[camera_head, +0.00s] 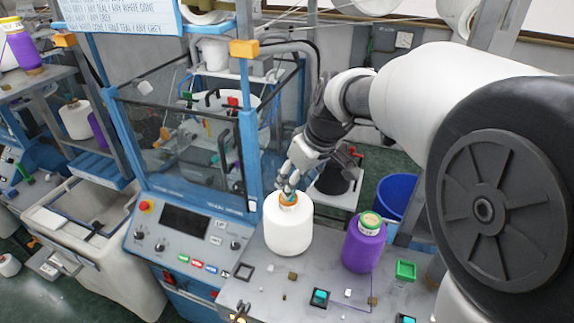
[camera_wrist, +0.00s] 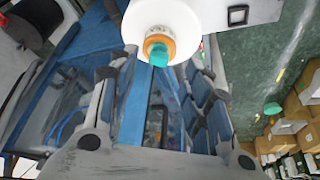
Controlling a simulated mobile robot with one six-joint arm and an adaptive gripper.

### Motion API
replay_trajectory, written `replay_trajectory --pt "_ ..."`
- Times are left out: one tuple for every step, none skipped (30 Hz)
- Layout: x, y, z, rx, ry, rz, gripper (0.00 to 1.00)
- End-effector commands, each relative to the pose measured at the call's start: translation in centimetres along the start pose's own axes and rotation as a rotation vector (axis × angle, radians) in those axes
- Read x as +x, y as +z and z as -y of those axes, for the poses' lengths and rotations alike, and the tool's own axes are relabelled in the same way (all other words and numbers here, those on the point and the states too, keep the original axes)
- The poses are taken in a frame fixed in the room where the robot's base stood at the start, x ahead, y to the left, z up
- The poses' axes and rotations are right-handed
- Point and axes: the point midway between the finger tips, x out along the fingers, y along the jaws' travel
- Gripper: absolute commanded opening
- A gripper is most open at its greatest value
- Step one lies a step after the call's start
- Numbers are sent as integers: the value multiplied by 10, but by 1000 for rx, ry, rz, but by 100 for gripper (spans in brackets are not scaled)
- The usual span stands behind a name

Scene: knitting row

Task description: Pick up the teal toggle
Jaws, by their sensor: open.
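A small teal piece (camera_head: 287,187), which looks like the toggle, sits on the orange top of a white yarn cone (camera_head: 289,228) in the head view. In the wrist view the teal piece (camera_wrist: 160,56) shows on the orange ring, with the white cone (camera_wrist: 160,20) behind it. My gripper (camera_head: 288,183) is right at the cone's top in the head view. In the wrist view my gripper (camera_wrist: 163,72) has its fingers spread, one on each side of the teal piece. I cannot tell whether either finger touches it.
A purple cone (camera_head: 364,245) stands right of the white one. Teal-topped square pieces (camera_head: 320,298) and a green square tray (camera_head: 405,271) lie on the grey bench. A blue-framed machine (camera_head: 190,170) stands close on the left. A blue bucket (camera_head: 397,195) is behind.

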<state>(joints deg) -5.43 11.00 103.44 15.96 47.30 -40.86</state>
Motion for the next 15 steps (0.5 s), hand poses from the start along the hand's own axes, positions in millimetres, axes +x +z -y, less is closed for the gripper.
replay_trajectory --pt "6 0 0 0 -2 3 45" --pt "10 0 0 0 -2 3 45" --pt "16 1 0 0 -3 5 45" --pt "21 0 -1 0 -3 4 45" --pt "26 0 -1 0 -3 4 45" --pt "32 0 -1 0 -3 3 45" --pt "36 0 -1 -1 -3 3 45" --pt "40 0 -1 -1 -2 2 45" --pt "43 0 -1 0 -1 2 45" --pt "46 0 -2 0 -1 2 45" --pt "47 0 -2 0 -1 2 45" --pt "48 0 -2 0 -1 1 45" --pt "49 0 -2 0 -1 1 45" --pt "49 0 -2 0 0 1 45" --pt "49 0 -2 0 0 0 45"
